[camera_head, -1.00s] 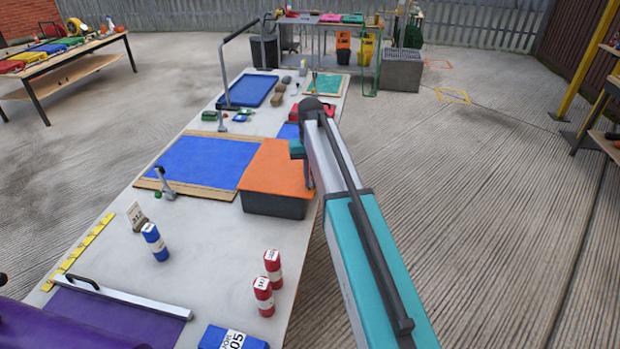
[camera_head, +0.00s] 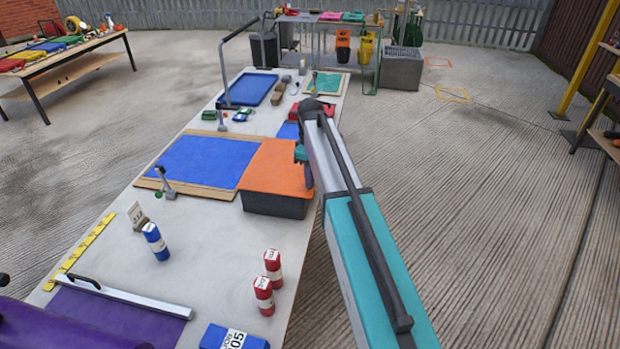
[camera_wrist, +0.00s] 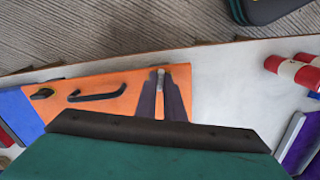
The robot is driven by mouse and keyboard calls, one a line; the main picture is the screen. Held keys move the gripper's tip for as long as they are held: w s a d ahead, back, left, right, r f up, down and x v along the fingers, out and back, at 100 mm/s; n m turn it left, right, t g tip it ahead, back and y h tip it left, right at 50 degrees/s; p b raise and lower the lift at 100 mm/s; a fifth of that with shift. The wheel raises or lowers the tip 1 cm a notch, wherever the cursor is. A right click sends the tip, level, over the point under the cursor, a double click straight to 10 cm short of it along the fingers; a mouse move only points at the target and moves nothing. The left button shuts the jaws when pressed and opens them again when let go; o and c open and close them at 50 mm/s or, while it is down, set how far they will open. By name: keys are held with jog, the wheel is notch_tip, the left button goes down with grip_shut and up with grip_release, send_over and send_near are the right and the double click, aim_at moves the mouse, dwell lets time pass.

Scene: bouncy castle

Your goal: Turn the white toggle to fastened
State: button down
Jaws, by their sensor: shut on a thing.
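The white toggle (camera_wrist: 160,77) shows in the wrist view as a small pale upright piece near the far edge of an orange panel (camera_wrist: 118,84). My gripper (camera_wrist: 163,82) is shut on it, with a dark finger on each side. The fingers hide most of the toggle, so its exact turn is hard to tell. In the head view the orange panel (camera_head: 275,165) is the top of a dark box on the long table. My arm hides the gripper and toggle there.
A black handle (camera_wrist: 97,97) and a dark knob (camera_wrist: 42,94) stand on the orange panel. Red cylinders (camera_head: 263,295) and a blue cylinder (camera_head: 155,241) stand nearer on the table (camera_head: 205,255). A blue panel (camera_head: 195,160) lies left of the box.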

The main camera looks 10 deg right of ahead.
jog(key=shift+n, duration=1.5)
jog(key=c, duration=1.9)
grip_release()
jog(key=shift+o, duration=0.2)
jog(key=shift+r, duration=0.1)
notch_tip(320, 180, up, 14)
jog(key=b, duration=0.2)
jog(key=shift+f+b, duration=0.2)
jog(key=shift+b, duration=0.2)
